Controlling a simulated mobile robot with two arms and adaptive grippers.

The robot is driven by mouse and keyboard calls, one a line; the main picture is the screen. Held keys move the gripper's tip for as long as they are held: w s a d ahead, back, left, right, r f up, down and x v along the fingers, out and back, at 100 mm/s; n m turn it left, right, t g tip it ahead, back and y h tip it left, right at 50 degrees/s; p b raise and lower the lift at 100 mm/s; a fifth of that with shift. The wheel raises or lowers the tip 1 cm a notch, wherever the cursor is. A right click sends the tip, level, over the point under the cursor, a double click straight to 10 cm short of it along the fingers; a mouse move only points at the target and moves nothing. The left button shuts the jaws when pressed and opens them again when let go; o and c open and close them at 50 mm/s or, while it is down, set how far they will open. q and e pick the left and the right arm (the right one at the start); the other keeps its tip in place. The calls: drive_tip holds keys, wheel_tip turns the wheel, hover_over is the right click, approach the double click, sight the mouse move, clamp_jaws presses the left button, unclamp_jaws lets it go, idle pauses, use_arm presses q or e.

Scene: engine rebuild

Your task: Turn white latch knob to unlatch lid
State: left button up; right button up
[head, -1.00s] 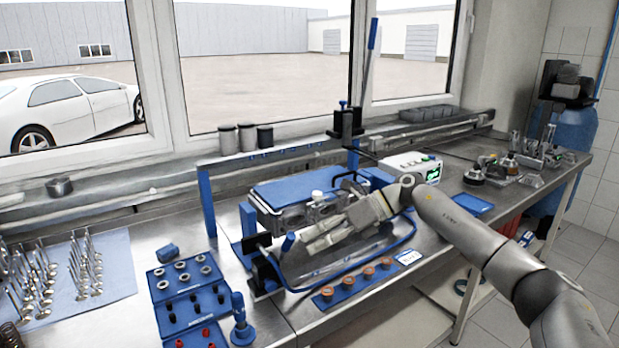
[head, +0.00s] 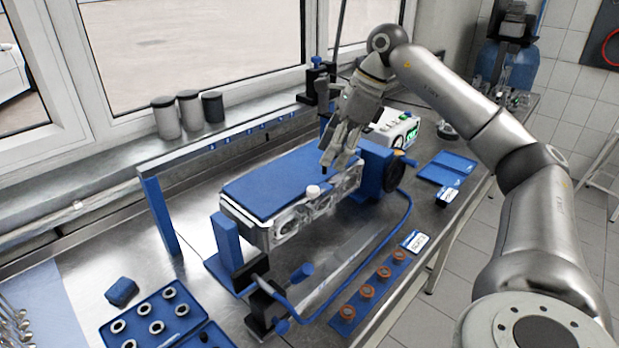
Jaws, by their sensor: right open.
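The white latch knob (head: 313,191) sits at the front edge of the blue lid (head: 275,180), on the clear-sided box (head: 300,216). The lid lies flat on the box. My right gripper (head: 340,165) is open and empty, pointing down over the right end of the lid. Its fingertips are above and to the right of the knob, apart from it as far as I can tell. My left gripper is not in view.
A blue end block with a black handwheel (head: 394,170) stands right of the box. A blue hose (head: 385,240) loops in front. A blue strip with copper-coloured rings (head: 368,291) lies at the front edge. A white device (head: 398,130) stands behind.

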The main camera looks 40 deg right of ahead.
hover_over(314, 189)
drive_tip(key=s+d, duration=0.2)
drive_tip(key=f, duration=0.4)
drive_tip(key=shift+w+a+f+p, duration=0.15)
drive_tip(key=shift+w+f+p, duration=0.1)
drive_tip(key=shift+f+p, duration=0.1)
drive_tip(key=x, duration=0.3)
drive_tip(key=shift+w+f+p, duration=0.15)
drive_tip(key=shift+w+p, duration=0.1)
drive_tip(key=shift+p, duration=0.05)
drive_tip(key=shift+a+f, duration=0.15)
drive_tip(key=shift+f, duration=0.2)
drive_tip(key=shift+c, duration=0.3)
drive_tip(key=c, duration=0.5)
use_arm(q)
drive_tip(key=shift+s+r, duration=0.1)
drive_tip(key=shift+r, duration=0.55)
use_arm(e)
drive_tip(key=c, duration=0.5)
